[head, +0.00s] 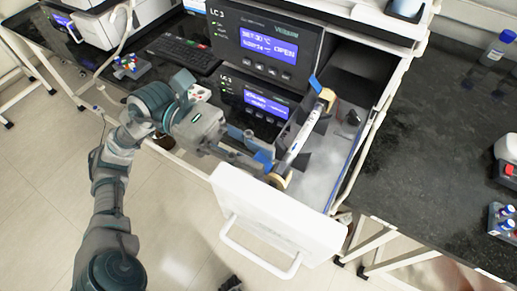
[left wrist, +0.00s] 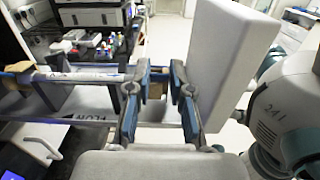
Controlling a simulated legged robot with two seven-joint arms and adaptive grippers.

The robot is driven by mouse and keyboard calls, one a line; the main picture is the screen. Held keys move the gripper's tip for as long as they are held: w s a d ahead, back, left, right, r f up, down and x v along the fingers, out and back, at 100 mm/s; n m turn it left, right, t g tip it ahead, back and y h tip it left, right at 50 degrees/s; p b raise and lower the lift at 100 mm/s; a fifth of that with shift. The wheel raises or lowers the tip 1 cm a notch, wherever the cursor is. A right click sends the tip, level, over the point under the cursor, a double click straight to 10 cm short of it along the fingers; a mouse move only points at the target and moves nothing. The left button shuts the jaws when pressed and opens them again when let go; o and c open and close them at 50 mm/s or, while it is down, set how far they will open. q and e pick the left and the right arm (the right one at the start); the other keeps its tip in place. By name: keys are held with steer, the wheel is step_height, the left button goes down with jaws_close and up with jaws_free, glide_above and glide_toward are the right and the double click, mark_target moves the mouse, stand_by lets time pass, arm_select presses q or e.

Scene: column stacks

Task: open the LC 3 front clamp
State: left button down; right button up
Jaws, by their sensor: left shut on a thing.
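The LC 3 unit (head: 265,45) has a lit screen that reads OPEN. To its right a drawer with a white front (head: 275,215) is pulled out. A white column (head: 302,138) lies in it between two holders. The front clamp (head: 264,159) shows blue near the drawer front; the rear clamp (head: 315,84) stands up blue at the far end. My left gripper (head: 256,150) is at the front clamp, shut on it. In the left wrist view my left gripper (left wrist: 158,100) partly hides what is between its fingers. The clamp's exact angle is unclear. My right gripper is not seen.
A second unit with a lit screen (head: 267,104) sits below. The drawer front stands close beside my left gripper in the left wrist view (left wrist: 225,60). A keyboard (head: 182,53) lies at the left. The dark bench (head: 440,150) at the right is mostly clear.

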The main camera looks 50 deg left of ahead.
arm_select(q)
steer(key=shift+f, duration=0.2)
steer(key=c, duration=1.1)
jaws_free()
steer(key=shift+o, duration=0.3)
steer(key=shift+w+a, duration=0.1)
steer(key=shift+a, duration=0.1)
steer(key=shift+r, duration=0.1)
steer(key=v, duration=1.2)
steer(key=shift+f, duration=0.25)
